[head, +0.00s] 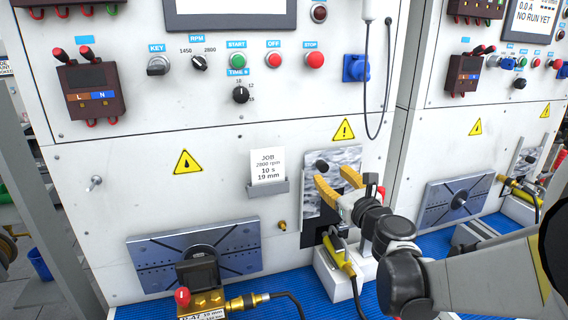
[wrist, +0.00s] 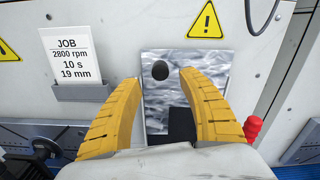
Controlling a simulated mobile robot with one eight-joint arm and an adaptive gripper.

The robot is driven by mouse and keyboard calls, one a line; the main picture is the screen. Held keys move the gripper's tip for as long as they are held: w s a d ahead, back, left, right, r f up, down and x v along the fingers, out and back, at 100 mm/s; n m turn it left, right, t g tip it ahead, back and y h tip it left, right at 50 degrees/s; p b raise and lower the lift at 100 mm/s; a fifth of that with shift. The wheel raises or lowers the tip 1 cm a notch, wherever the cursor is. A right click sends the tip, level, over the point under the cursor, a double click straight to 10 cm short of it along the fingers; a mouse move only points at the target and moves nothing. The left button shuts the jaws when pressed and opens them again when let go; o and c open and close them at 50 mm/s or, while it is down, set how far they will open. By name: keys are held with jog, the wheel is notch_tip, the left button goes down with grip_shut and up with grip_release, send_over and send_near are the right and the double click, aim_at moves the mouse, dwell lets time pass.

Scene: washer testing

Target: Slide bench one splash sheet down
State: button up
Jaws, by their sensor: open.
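The splash sheet (head: 321,183) is a mottled grey, wet-looking panel with a black knob (head: 322,166) near its top, on the white bench front below a warning triangle. It also shows in the wrist view (wrist: 200,65), where the black knob (wrist: 160,70) lies between the fingertips in the picture. A dark opening shows below the sheet. My gripper (head: 333,182) has two yellow fingers, open and pointing at the panel. In the wrist view my gripper (wrist: 156,84) has nothing between its fingers, and I cannot tell whether they touch the sheet.
A job card (head: 267,167) sits in a holder left of the sheet. A slotted plate (head: 150,262) with a brass block (head: 207,302) stands lower left. A yellow tool (head: 338,252) sits in a white holder below the gripper. A black cord (head: 385,100) hangs above right. A second bench stands right.

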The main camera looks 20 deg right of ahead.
aim_at(324, 169)
jog(key=w, duration=0.6)
jog(key=shift+w+b, duration=0.35)
jog(key=shift+b, duration=0.05)
grip_shut()
